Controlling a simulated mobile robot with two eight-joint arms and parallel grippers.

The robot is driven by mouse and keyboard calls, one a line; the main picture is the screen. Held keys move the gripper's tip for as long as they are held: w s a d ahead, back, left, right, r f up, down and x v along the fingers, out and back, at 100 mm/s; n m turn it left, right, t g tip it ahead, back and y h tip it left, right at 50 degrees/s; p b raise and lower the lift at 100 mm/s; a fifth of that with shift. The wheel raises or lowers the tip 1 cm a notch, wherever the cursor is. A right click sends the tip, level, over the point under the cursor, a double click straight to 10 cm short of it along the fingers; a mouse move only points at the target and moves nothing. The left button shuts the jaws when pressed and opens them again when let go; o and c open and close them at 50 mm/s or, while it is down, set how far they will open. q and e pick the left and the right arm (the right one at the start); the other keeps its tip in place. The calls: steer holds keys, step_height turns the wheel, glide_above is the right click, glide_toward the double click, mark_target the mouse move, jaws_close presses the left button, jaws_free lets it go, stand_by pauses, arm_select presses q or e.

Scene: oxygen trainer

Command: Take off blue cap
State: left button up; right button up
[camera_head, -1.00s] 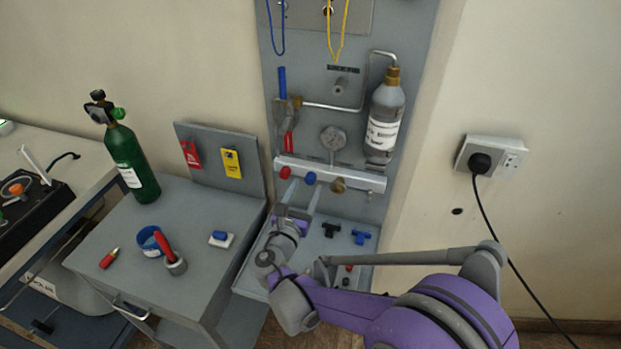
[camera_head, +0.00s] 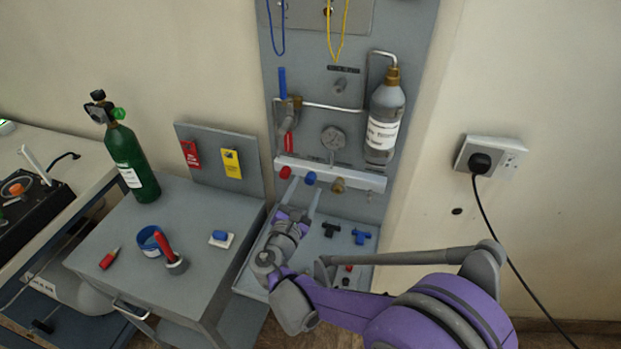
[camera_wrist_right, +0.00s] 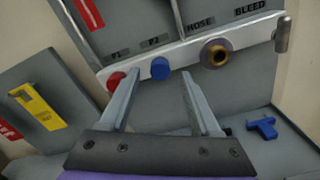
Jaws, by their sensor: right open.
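The blue cap (camera_head: 311,178) sits on the white labelled rail of the upright grey panel, between a red cap (camera_head: 285,172) and a brass fitting (camera_head: 338,185). In the right wrist view, the blue cap (camera_wrist_right: 160,68) shows between and beyond the fingertips of my right gripper (camera_wrist_right: 160,74); the red cap (camera_wrist_right: 116,80) is just left of the left fingertip. My right gripper (camera_head: 306,186) is open and empty, just below the rail. I cannot tell whether a finger touches either cap. My left gripper is not in view.
Below the rail, a grey tray (camera_head: 340,262) holds a black fitting (camera_head: 330,229) and a blue fitting (camera_head: 361,236). A grey bottle (camera_head: 384,125) hangs above right. At left, a trolley (camera_head: 205,285) carries a green cylinder (camera_head: 131,160) and small items.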

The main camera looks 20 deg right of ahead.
mark_target(311, 179)
steer(key=shift+w+d, duration=0.1)
stand_by(0.5)
steer(key=shift+x, duration=1.1)
jaws_close()
steer(key=shift+n+b, duration=0.55)
steer(key=shift+n, duration=1.25)
